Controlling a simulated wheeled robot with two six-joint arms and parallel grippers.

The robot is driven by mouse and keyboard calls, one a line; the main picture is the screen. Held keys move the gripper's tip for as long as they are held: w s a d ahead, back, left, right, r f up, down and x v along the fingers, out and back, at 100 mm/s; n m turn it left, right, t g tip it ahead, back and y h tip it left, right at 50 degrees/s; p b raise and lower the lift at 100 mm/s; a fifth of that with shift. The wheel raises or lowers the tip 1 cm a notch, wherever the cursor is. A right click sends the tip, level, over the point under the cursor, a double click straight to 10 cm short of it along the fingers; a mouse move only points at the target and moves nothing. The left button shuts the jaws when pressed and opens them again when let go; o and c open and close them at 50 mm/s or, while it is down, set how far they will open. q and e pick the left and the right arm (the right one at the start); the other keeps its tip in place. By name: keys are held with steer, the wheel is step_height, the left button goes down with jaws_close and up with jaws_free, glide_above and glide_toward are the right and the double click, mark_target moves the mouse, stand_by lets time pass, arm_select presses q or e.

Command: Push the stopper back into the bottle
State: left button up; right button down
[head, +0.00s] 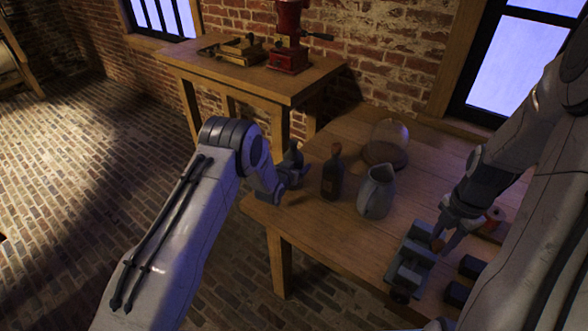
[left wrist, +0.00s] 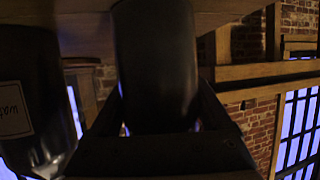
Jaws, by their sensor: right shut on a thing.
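How deep the stopper sits cannot be told. My left gripper (head: 297,166) is open just left of the bottle, apart from it. In the left wrist view, a dark cylinder (left wrist: 155,65) shows between the fingers, and a dark labelled bottle (left wrist: 25,90) shows at the left edge. My right gripper (head: 443,240) is shut on a small orange-brown piece (head: 437,244) above a blue-grey holder, far from the bottle.
A pewter jug (head: 376,192) stands close right of the bottle. A glass dome on a wooden base (head: 386,152) is behind it. The blue-grey holder (head: 408,270) and dark blocks (head: 470,267) lie at the front right. A second table (head: 245,77) holds a red grinder (head: 288,42).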

arm_select(q)
steer(key=shift+r, duration=0.15)
jaws_close()
steer(key=shift+r+b, duration=0.6)
steer(key=shift+r, duration=4.3)
arm_select(e)
steer(key=shift+f, duration=0.6)
